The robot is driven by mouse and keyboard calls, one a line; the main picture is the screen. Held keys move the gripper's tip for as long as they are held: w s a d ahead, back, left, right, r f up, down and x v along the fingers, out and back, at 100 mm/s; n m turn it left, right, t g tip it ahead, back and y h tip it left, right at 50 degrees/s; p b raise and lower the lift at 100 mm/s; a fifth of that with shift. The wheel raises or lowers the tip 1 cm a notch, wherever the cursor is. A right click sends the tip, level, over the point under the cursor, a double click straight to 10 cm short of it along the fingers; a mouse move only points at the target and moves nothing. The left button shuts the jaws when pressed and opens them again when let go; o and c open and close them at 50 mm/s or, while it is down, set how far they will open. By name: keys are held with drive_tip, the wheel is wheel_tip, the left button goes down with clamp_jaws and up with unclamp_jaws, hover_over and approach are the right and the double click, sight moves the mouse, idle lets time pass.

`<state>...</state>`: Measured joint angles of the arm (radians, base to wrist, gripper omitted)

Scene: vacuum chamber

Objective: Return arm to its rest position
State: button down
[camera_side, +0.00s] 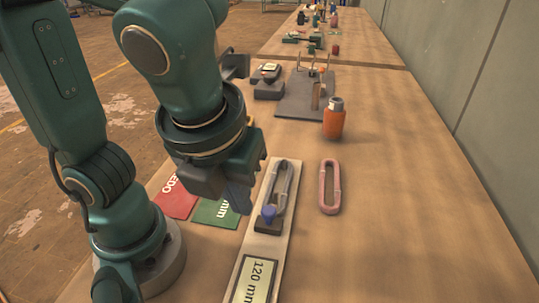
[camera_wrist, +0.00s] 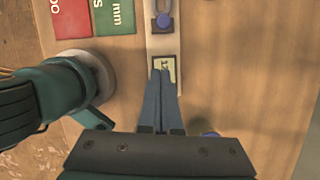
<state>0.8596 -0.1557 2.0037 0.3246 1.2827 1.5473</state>
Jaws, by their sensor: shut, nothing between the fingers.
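My gripper (camera_side: 238,200) hangs over the table beside the long pale measuring bar, to its left in the side view. In the wrist view its two blue-grey fingers (camera_wrist: 160,76) are together, with nothing between them, and their tips overlap the bar's display (camera_wrist: 166,68). In the side view, this display (camera_side: 255,280) reads "120 mm". A grey oval link (camera_side: 283,180) lies on the bar (camera_side: 238,262) by a blue knob (camera_side: 268,213). A reddish oval link (camera_side: 330,187) lies apart on the table to the right.
A red card (camera_side: 176,199) and a green card (camera_side: 214,213) lie left of the bar. An orange bottle (camera_side: 334,124), a grey plate with posts (camera_side: 300,104) and a small dark device (camera_side: 268,88) stand farther back. A wall (camera_side: 480,90) runs along the right. The table's right front is clear.

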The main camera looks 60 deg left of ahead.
drive_tip(key=w+a+n+t+h, duration=0.1)
drive_tip(key=a+n, duration=0.3)
drive_tip(key=n, duration=1)
drive_tip(key=w+a+n+t+h, duration=0.1)
drive_tip(key=a+n, duration=0.3)
drive_tip(key=n, duration=1)
drive_tip(key=shift+n+t, duration=0.3)
